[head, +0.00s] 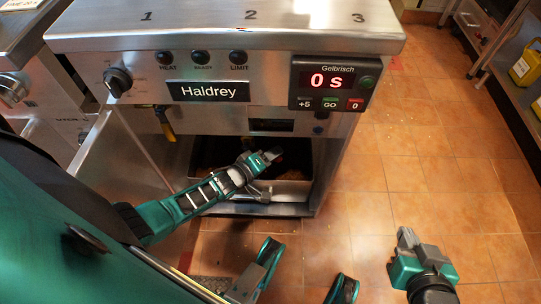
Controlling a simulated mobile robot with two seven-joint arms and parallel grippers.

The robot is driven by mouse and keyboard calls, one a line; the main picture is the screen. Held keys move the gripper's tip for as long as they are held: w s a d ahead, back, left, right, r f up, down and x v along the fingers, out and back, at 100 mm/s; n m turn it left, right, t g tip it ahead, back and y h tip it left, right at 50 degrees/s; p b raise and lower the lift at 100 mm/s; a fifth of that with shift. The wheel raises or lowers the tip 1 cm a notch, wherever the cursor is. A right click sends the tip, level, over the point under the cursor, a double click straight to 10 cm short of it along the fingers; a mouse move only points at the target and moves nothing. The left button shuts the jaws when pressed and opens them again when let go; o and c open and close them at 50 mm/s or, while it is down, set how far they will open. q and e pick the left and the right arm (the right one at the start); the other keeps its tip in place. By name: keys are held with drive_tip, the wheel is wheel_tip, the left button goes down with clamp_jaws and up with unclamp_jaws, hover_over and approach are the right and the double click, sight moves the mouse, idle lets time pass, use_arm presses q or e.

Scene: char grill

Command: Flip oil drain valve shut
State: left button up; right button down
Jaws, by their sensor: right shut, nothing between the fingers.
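The oil drain valve has a yellow handle (165,123) under the front panel of the fryer, at the left of the open cabinet. The handle slants downward to the right. My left arm reaches in from the left, below the valve. My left gripper (265,174) looks open, at the mouth of the cabinet, to the right of and below the yellow handle and apart from it. My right gripper (405,240) is low on the right over the floor, shut and empty, far from the valve.
A metal pan (291,186) sits in the cabinet close to my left gripper. The fryer panel (130,62) overhangs it, with a knob (118,81) and a timer (330,80) reading 0 s. Tiled floor (400,160) is clear on the right; a shelf stands far right.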

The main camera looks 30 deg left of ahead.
use_arm(q)
clamp_jaws()
use_arm(e)
drive_tip(key=shift+d+f, duration=0.1)
